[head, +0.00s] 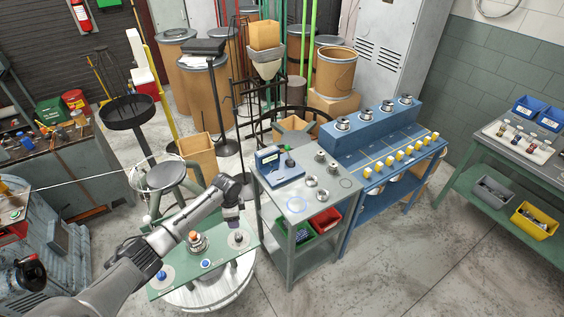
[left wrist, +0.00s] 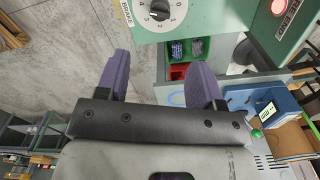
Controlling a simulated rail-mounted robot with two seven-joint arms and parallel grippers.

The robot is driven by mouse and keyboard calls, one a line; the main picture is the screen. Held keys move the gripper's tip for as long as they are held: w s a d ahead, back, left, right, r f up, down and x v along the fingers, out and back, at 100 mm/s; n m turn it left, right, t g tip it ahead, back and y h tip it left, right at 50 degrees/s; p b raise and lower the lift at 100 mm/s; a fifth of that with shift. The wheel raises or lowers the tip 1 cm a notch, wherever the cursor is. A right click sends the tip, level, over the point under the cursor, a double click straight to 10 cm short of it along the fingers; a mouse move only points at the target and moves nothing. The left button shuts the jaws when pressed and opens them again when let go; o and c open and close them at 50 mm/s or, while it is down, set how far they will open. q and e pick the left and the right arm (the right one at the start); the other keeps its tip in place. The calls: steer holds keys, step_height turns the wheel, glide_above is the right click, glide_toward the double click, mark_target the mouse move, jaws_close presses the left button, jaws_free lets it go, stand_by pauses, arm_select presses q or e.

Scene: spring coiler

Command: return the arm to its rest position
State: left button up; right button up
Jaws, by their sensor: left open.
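My left arm comes in from the lower left in the head view. Its gripper (head: 233,217), with purple fingers, is over the right end of a green control panel (head: 222,256), close to a round grey dial (head: 238,239). In the left wrist view the two purple fingers (left wrist: 160,66) are spread apart with nothing between them. The numbered dial (left wrist: 160,12) shows beyond the fingertips, apart from them. My right gripper is in neither view.
A grey-green table (head: 330,222) right of the panel holds a blue device (head: 280,168) and metal parts, with red and green bins below. A blue bench (head: 375,140) stands behind it. Floor at the lower right is clear.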

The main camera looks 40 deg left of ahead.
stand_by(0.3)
arm_select(q)
steer(key=w+d+r+n+t+y, duration=0.2)
steer(key=w+d+r, duration=0.1)
steer(key=r, duration=0.3)
steer(key=w+d+r+n+t+y, duration=0.2)
steer(key=r, duration=0.3)
steer(key=s+d+r+t+p, duration=0.1)
steer(key=s+d+r+t, duration=0.15)
steer(key=d, duration=0.35)
steer(key=s+d+r+t+p, duration=0.1)
steer(key=d+r+p, duration=0.1)
steer(key=d+r, duration=0.35)
steer(key=s+d+r+h+p, duration=0.2)
steer(key=s+d+h+p, duration=0.15)
steer(key=s+d, duration=0.85)
steer(key=s+d+f+g+p, duration=0.2)
steer(key=s, duration=0.5)
steer(key=s+d+f+n+g+p, duration=0.1)
steer(key=s+f+g+p, duration=0.1)
steer(key=s, duration=0.5)
steer(key=shift+s+d+f+h+p, duration=0.25)
steer(key=shift+d+f+h+p, duration=0.1)
steer(key=shift+d+f, duration=0.1)
